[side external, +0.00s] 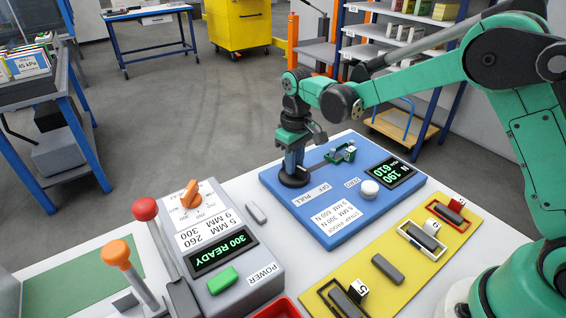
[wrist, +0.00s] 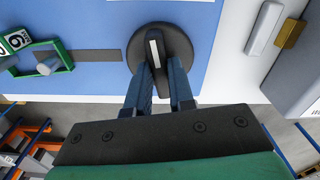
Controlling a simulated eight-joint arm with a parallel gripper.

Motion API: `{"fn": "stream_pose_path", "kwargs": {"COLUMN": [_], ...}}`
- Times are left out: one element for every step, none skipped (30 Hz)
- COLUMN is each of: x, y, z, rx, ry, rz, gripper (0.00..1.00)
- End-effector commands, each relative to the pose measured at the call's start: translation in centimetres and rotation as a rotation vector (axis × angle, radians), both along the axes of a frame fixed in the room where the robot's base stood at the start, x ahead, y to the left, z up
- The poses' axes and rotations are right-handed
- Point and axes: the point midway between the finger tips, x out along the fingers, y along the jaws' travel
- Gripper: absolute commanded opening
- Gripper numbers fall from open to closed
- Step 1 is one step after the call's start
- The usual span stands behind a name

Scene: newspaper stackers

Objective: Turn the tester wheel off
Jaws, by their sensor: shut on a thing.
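In the wrist view, the wheel (wrist: 181,40) has a raised grip with a white strip, nearly upright in the picture. My gripper's two blue fingers (wrist: 160,72) are closed on either side of this grip. The tester display (side external: 390,175) shows 190 N and 610 in green.
A green clamp piece (side external: 341,153) and a white round knob (side external: 370,188) stand on the blue panel. The grey strapping unit (side external: 215,285) with an orange knob (side external: 190,194) is to the left. A yellow board (side external: 385,292) with several small grey pieces lies in front.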

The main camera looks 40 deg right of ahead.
Motion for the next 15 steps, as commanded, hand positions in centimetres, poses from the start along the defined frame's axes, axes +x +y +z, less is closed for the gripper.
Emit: {"fn": "stream_pose_path", "kwargs": {"x": [-0.08,-0.08,-0.09,-0.09,-0.09,-0.09,-0.09,-0.09,-0.10,-0.10,-0.10,-0.10,-0.09,-0.09,-0.09], "y": [0.04,0.04,0.02,0.02,0.02,0.02,0.02,0.02,0.02,0.02,0.02,0.02,0.01,0.01,0.01], "z": [-0.03,-0.03,-0.03,-0.03,-0.03,-0.03,-0.03,-0.03,-0.03,-0.03,-0.03,-0.03,-0.03,-0.03,-0.03], "rx": [0.000,0.000,0.000,0.000,0.001,0.001,0.001,0.001,0.001,0.001,0.001,0.001,0.001,0.001,0.001], "ry": [0.003,0.003,0.003,0.003,0.003,0.003,0.003,0.003,0.004,0.004,0.004,0.004,0.004,0.004,0.004], "rz": [0.043,0.071,0.110,0.138,0.166,0.205,0.233,0.261,0.300,0.328,0.356,0.394,0.423,0.451,0.489], "gripper": [0.00,0.00,0.00,0.00,0.00,0.00,0.00,0.00,0.00,0.00,0.00,0.00,0.00,0.00,0.00]}}
